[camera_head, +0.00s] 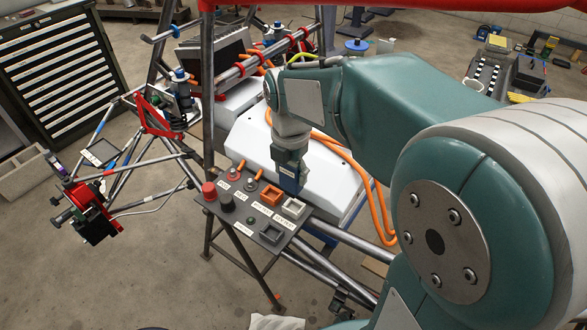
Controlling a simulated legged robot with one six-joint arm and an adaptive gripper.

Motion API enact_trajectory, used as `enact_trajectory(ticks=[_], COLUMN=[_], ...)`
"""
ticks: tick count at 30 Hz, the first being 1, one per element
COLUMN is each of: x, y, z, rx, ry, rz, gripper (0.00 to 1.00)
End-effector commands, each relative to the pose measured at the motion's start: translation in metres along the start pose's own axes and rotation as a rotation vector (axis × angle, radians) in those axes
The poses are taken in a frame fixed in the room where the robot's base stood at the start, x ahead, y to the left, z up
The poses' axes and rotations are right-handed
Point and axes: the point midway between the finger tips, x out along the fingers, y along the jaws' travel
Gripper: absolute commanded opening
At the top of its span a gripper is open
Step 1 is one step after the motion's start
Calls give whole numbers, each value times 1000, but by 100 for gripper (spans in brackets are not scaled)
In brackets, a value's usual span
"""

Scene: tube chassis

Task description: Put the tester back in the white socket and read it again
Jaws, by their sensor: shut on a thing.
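A small sloped dark panel (237,215) stands on a metal stand near the middle of the view. The white socket (293,208) is a pale square frame at its right end. My gripper (290,157) points down just above and behind the panel's right end. It is shut on a dark blue block (288,183), which seems to be the tester. The block's lower end is close to the back edge of the white socket; I cannot tell whether it touches. The fingertips are small and partly merge with the block. No tester reading is visible.
An orange socket (270,195) and a grey socket (271,234) sit beside the white one. A red knob (209,190) and orange-handled tools (238,167) are on the panel's left and back. A white case (330,180), orange cables (378,215) and frame tubes lie close behind.

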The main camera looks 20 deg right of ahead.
Motion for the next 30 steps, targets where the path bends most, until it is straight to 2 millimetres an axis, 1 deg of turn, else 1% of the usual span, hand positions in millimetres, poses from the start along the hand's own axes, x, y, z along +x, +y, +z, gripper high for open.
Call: enact_trajectory(ticks=[9, 15, 20, 30], x=[32, 47, 51, 51], y=[-3, -2, -2, -2], z=[2, 1, 1, 1], rx=[2, 1, 1, 2], ry=[4, 2, 2, 2], rz=[-1, 0, 0, 1], gripper=[4, 4, 4, 4])
